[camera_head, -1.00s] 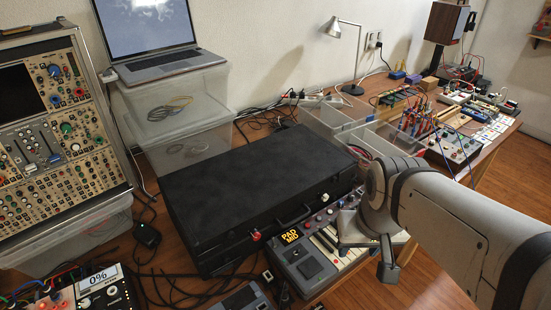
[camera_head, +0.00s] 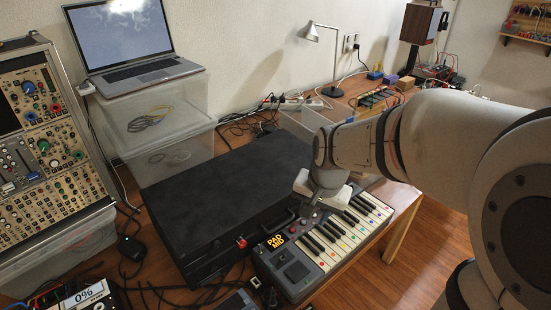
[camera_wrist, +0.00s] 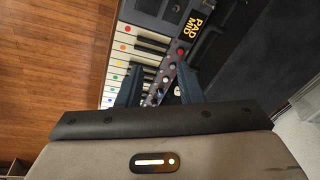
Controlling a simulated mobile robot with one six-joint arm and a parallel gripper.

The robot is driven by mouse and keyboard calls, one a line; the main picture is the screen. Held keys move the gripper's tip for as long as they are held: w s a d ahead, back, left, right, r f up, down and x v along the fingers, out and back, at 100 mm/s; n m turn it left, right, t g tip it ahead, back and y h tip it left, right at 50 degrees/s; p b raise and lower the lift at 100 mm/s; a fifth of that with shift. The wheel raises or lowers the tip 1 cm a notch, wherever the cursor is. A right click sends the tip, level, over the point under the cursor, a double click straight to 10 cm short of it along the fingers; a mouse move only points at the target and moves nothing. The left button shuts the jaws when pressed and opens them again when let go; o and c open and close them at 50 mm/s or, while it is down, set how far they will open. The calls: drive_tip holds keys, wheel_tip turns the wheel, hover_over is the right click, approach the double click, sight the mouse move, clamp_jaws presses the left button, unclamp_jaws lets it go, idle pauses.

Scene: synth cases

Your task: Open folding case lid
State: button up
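The black folding case (camera_head: 215,190) lies flat and closed on the wooden desk. A red latch (camera_head: 241,242) shows at the left of its front edge, and a carry handle (camera_head: 283,220) sits along that front side. My gripper (camera_head: 308,208) is at the right part of the case's front edge, above the keyboard, and hides the case's front right corner. In the wrist view my gripper (camera_wrist: 158,88) has its two dark fingers apart, with keyboard knobs visible between and beneath them. The case (camera_wrist: 250,55) shows dark at the right there. Contact with the case cannot be told.
A small keyboard (camera_head: 335,235) with "PAD MID" on its display lies against the case's front. A laptop (camera_head: 135,40) stands on clear bins (camera_head: 165,135) behind. A synth rack (camera_head: 45,150) is at left, a lamp (camera_head: 325,32) at the back. Cables lie around the case.

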sight(286, 221)
drive_tip(key=w+a+f+m, duration=0.1)
drive_tip(key=w+f, duration=0.2)
drive_tip(key=f, duration=0.1)
drive_tip(key=w+a+f+m, duration=0.2)
drive_tip(key=w+f, duration=0.2)
drive_tip(key=f, duration=0.1)
drive_tip(key=w+a+f+m+p, duration=0.1)
drive_tip(key=w+a+f+m, duration=0.1)
drive_tip(key=w+f, duration=0.1)
drive_tip(key=shift+w+f+y, duration=0.2)
drive_tip(key=shift+f+y, duration=0.1)
drive_tip(key=shift+f, duration=0.35)
drive_tip(key=shift+c, duration=0.3)
clamp_jaws()
